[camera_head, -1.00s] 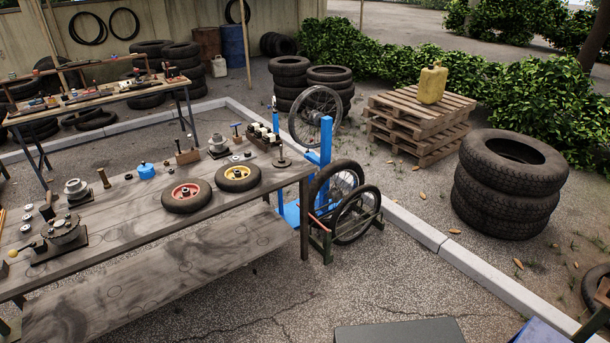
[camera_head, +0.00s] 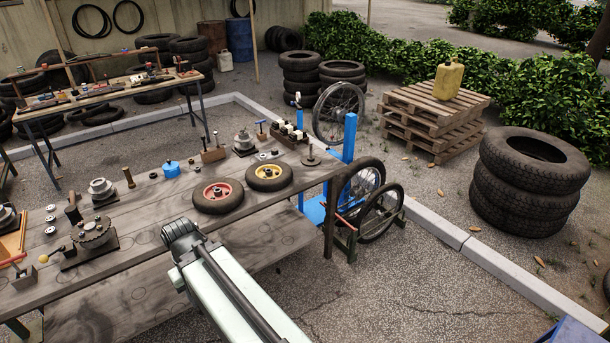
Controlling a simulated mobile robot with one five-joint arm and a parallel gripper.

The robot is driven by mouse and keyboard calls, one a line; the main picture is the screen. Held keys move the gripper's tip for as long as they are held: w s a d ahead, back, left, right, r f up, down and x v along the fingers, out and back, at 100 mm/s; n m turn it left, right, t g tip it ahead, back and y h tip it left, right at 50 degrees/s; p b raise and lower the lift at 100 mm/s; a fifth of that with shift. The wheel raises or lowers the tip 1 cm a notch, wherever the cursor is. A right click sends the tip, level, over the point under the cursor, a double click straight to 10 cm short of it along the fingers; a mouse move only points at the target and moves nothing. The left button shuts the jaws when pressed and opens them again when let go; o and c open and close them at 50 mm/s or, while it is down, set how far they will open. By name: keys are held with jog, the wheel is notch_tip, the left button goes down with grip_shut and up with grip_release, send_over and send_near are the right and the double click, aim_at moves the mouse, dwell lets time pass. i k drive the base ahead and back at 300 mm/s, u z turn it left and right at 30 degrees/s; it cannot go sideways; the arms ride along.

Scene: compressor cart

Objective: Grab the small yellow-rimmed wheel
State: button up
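The small yellow-rimmed wheel (camera_head: 268,177) lies flat on the wooden workbench (camera_head: 150,203), toward its right end. A similar red-rimmed wheel (camera_head: 217,195) lies flat just left of it. My gripper (camera_head: 181,230) is at the end of my pale arm, over the bench's front part, left of and nearer than both wheels. It is apart from the yellow-rimmed wheel. Its fingers are not clear from this angle, so I cannot tell whether it is open or shut.
A blue stand with spoked wheels (camera_head: 362,195) is at the bench's right end. Metal hubs and a blue-capped item (camera_head: 170,168) stand on the bench. A tyre stack (camera_head: 530,182) and pallets (camera_head: 432,112) are at right. Paved ground between is mostly clear.

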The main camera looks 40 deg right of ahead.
aim_at(254, 174)
jog(key=z, duration=0.15)
jog(key=i, duration=1)
jog(key=u, duration=0.1)
